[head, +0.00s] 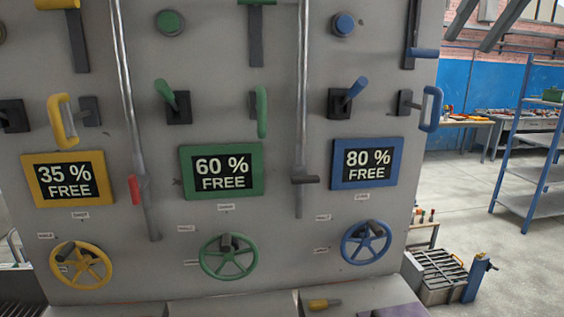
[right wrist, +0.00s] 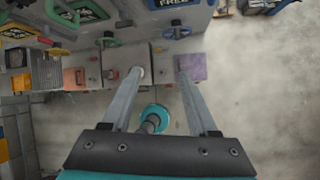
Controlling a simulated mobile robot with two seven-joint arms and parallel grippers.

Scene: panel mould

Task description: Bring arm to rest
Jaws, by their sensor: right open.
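My right gripper (head: 466,42) shows at the top right of the head view as two dark, parallel fingers pointing down and left. In the right wrist view its two long grey fingers (right wrist: 144,48) stand well apart with nothing held between them. It is open, to the right of the grey control panel (head: 285,115) in the head view. The rest of the right arm is outside the head view. My left gripper is in neither view.
The panel carries levers, signs and yellow, green (head: 229,256) and blue handwheels (head: 366,242). Grey boxes (right wrist: 126,66) stand below it in the right wrist view. A blue shelf rack (head: 530,140) stands at the right. Open floor (head: 450,190) lies between panel and rack.

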